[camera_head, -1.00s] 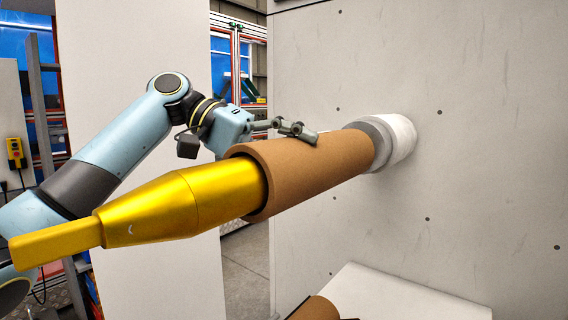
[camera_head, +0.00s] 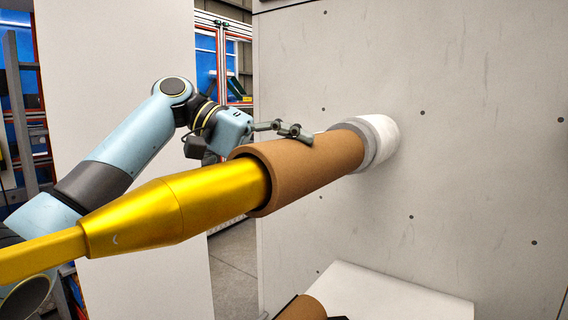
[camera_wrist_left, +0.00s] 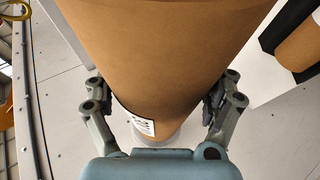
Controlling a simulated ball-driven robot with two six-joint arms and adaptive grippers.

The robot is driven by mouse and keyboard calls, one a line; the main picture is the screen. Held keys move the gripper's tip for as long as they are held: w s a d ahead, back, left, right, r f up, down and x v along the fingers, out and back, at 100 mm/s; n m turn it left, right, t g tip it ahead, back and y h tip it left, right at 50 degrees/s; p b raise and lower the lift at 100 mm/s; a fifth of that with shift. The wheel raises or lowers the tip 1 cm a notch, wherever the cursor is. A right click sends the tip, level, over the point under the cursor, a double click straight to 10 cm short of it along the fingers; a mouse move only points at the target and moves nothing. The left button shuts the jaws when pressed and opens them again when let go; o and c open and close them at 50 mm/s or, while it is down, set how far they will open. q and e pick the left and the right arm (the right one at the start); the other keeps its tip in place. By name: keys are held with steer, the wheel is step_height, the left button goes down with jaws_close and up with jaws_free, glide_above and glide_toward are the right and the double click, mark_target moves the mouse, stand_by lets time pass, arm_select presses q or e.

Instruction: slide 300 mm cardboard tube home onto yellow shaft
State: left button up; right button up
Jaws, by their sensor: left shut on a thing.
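The brown cardboard tube (camera_head: 310,168) is around the yellow shaft (camera_head: 175,205), whose tapered front and flat tip stick out of the tube's near end. The tube's far end is at the grey collar (camera_head: 371,142) by the wall; I cannot tell whether they touch. My left gripper (camera_head: 297,133) reaches over from the tube's far side and is shut on it. In the left wrist view both fingers flank the tube (camera_wrist_left: 165,45), with a label (camera_wrist_left: 142,124) between them. My right gripper is not in view.
A white round flange (camera_head: 388,137) joins the shaft to the pale wall panel (camera_head: 470,200). Below is a white table (camera_head: 390,295) with another brown tube (camera_head: 308,309) on it. A white panel (camera_head: 125,60) stands behind my left arm. Open floor shows between the panels.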

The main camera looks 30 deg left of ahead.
arm_select(q)
steer(key=shift+r, duration=0.1)
steer(key=o, duration=1.4)
steer(key=shift+o, duration=0.2)
steer(key=shift+w+d, duration=0.1)
steer(key=shift+w, duration=0.05)
